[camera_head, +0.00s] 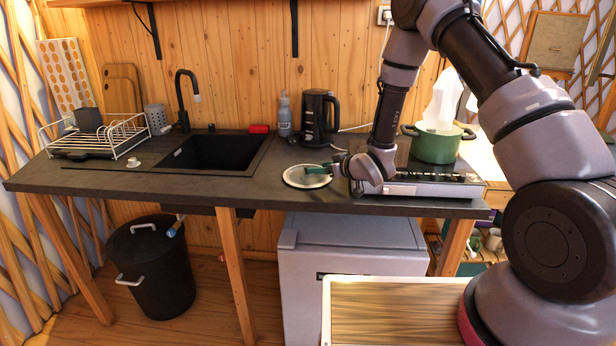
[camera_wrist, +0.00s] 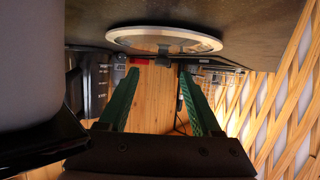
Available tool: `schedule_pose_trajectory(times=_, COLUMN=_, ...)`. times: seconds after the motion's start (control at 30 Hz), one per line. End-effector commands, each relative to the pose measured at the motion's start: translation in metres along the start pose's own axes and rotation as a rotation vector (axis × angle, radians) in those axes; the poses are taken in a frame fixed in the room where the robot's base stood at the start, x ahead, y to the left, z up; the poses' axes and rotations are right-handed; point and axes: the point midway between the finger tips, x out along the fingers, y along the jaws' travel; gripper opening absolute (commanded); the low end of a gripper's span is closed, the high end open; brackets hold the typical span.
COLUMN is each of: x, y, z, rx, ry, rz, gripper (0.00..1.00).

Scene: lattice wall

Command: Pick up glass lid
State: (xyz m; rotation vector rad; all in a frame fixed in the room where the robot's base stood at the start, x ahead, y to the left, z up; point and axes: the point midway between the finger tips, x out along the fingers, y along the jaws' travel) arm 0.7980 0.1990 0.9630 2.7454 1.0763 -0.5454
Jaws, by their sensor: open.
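The glass lid (camera_head: 296,179) lies flat on the dark counter, right of the sink and left of the hob. In the wrist view, which is upside down, its pale rim and glass disc (camera_wrist: 165,38) show at the top. A small dark knob (camera_wrist: 164,56) stands out from the lid there. My gripper (camera_head: 319,169) reaches over the lid from the right. Its two green fingers (camera_wrist: 158,74) are spread apart, with the knob in line with the gap, just beyond the tips. I cannot tell the exact distance.
A green pot (camera_head: 436,147) stands on the hob (camera_head: 425,181) to the right. A black kettle (camera_head: 319,118) and a grey bottle (camera_head: 284,116) stand behind the lid. The sink (camera_head: 213,152) and dish rack (camera_head: 108,137) are to the left. The counter left of the lid is mostly clear.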

Motion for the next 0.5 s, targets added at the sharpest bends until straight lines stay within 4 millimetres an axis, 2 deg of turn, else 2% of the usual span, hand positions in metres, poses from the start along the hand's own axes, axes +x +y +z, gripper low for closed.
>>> schedule_pose_trajectory(times=0.1, x=0.019, y=-0.004, z=-0.001, rx=-0.002, ry=0.001, rz=-0.003, gripper=0.65)
schedule_pose_trajectory(times=0.27, x=0.041, y=-0.004, z=-0.001, rx=-0.001, ry=0.0, rz=-0.002, gripper=0.65)
schedule_pose_trajectory(times=0.5, x=0.046, y=-0.003, z=-0.001, rx=0.0, ry=0.0, rz=-0.001, gripper=0.65)
